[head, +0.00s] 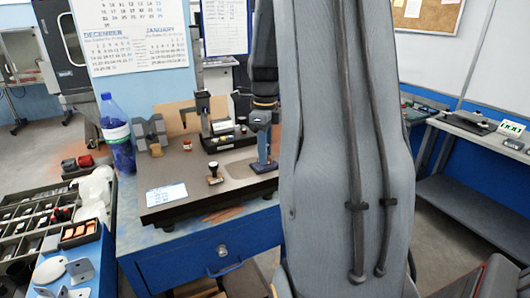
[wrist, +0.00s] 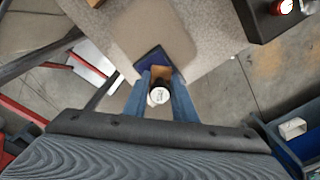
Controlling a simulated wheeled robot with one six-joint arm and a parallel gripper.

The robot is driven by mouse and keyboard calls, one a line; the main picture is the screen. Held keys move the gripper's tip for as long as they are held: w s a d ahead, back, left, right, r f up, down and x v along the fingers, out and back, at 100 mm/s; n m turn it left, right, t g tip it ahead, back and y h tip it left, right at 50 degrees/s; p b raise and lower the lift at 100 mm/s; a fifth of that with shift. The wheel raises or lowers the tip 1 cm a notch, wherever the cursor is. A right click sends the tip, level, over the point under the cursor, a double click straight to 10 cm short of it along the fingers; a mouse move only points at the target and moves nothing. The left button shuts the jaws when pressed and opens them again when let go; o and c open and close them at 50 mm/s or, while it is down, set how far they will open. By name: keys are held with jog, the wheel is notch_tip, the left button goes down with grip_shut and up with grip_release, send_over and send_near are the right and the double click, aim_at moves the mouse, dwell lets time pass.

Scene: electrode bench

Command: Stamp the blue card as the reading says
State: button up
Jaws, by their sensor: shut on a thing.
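My gripper (head: 263,165) is low over the right end of the bench top in the head view. In the wrist view its blue fingers (wrist: 159,88) are shut on a small piece with a white round lettered top (wrist: 159,96), which looks like a stamp. A dark blue flat piece (wrist: 146,62) lies just beyond the fingertips; I cannot tell whether it is a card or a pad, or whether the held piece touches it. Another stamp (head: 214,172) stands upright on the bench top. A white and pale blue printed card (head: 166,194) lies near the front left edge.
A black tray of small items (head: 228,137) stands behind on the bench top (head: 190,162). A grey fixture (head: 150,132) and a blue bottle (head: 116,135) are at the left.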

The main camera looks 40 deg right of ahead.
jog(key=shift+f, duration=0.6)
dwell(1.4)
jog(key=shift+r, duration=0.1)
jog(key=shift+r+p, duration=2.1)
jog(key=shift+r, duration=1.4)
